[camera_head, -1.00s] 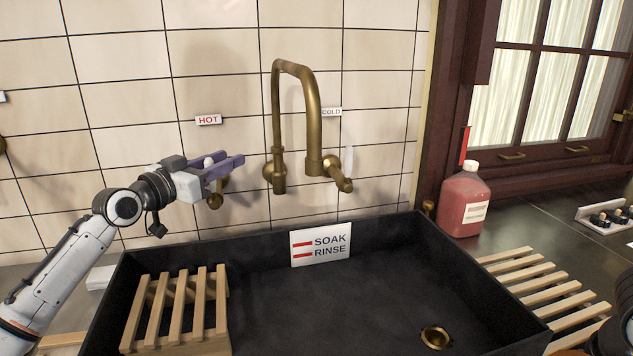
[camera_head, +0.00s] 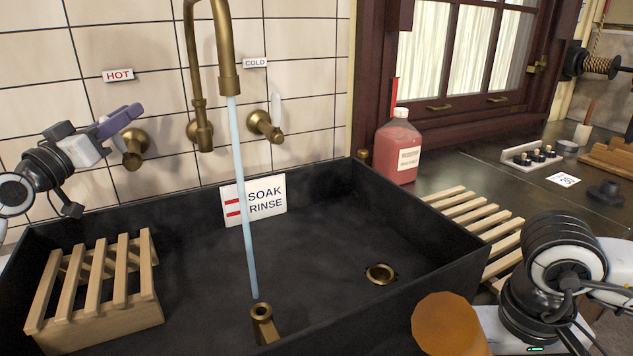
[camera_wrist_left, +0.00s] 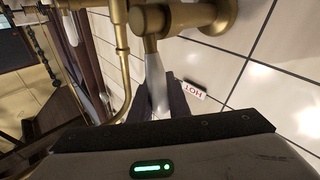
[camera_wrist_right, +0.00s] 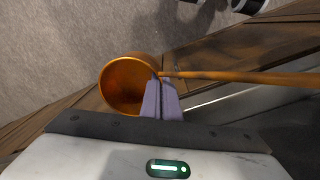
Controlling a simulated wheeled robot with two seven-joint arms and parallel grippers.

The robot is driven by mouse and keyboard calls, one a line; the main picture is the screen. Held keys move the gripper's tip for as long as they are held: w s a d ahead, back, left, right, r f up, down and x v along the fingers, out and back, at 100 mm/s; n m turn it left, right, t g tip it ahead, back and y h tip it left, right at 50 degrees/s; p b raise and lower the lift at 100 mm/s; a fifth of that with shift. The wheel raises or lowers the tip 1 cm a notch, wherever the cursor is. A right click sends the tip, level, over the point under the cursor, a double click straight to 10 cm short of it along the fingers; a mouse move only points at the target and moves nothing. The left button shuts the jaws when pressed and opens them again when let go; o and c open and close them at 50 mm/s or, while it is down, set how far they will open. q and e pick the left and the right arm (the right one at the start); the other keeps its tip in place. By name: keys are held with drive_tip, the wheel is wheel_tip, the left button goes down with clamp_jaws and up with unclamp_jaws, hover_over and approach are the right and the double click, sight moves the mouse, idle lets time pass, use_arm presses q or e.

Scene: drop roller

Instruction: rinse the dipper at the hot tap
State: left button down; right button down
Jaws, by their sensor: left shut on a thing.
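The hot tap (camera_head: 135,148) is the brass valve on the tiled wall under the red HOT sign (camera_head: 118,75). My left gripper (camera_head: 122,120) is at this tap, shut on its pale lever (camera_wrist_left: 156,85), which shows between the fingers in the left wrist view. Water (camera_head: 242,190) runs from the brass spout (camera_head: 223,45) into the sink. The copper dipper (camera_head: 450,322) is at the lower right, in front of the sink's front right side.
The black sink (camera_head: 330,225) has a SOAK/RINSE sign (camera_head: 254,198), a brass drain (camera_head: 380,273) and a short brass tube (camera_head: 263,325). Wooden slats (camera_head: 95,285) stand at its left. A slatted rack (camera_head: 480,225) and red bottle (camera_head: 398,145) are on the right. The cold tap (camera_head: 265,126) is beside the spout.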

drive_tip(key=shift+f, duration=0.1)
use_arm(q)
drive_tip(key=c, duration=1.7)
unclamp_jaws()
drive_tip(key=shift+o, duration=0.2)
drive_tip(key=shift+s, duration=0.1)
